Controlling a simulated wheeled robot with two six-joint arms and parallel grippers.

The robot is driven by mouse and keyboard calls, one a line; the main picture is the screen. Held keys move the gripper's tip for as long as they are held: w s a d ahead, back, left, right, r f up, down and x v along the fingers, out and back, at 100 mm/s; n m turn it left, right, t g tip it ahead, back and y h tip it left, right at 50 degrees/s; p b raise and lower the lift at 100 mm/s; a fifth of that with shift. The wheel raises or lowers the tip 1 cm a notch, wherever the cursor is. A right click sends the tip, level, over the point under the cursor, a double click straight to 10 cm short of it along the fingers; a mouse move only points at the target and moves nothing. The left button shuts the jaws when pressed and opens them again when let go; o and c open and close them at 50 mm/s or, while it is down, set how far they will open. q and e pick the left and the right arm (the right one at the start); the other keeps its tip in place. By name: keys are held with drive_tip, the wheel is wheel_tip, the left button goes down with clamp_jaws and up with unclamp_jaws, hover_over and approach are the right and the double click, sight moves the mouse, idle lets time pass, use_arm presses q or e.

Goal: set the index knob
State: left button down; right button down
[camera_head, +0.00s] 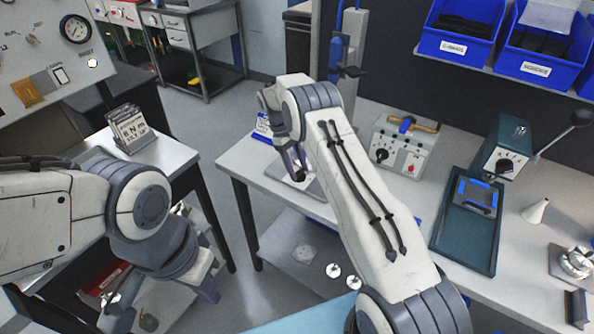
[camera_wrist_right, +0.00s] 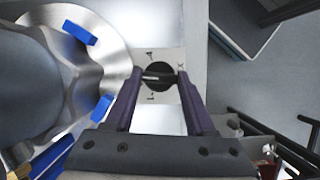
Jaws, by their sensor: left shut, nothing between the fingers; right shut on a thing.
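The index knob (camera_wrist_right: 158,76) is a round black knob with a pale pointer line, on a light plate with dark marks around it. In the right wrist view the line lies roughly level across the knob. My right gripper (camera_wrist_right: 157,78) has its two dark fingers on either side of the knob and is shut on it. In the head view my right gripper (camera_head: 294,168) is over the left part of the workbench; the knob cannot be made out there. My left gripper (camera_head: 208,289) is shut and empty at the lower left, away from the bench.
A metal housing (camera_wrist_right: 105,50) with blue clamps (camera_wrist_right: 80,32) is close beside the knob. On the workbench (camera_head: 350,115) stand a control box (camera_head: 405,146) with its own black knob and a dark green press (camera_head: 470,225). Blue bins (camera_head: 458,30) are above. Open floor lies left of the bench.

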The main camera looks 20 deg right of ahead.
use_arm(q)
drive_tip(key=shift+f+b, duration=0.3)
drive_tip(key=shift+f, duration=0.1)
use_arm(e)
drive_tip(key=shift+w+d+m+y, duration=0.15)
drive_tip(key=shift+m+y, duration=0.45)
drive_tip(key=shift+m, duration=0.9)
drive_tip(key=shift+r, duration=0.1)
drive_tip(key=shift+c, duration=1.2)
unclamp_jaws()
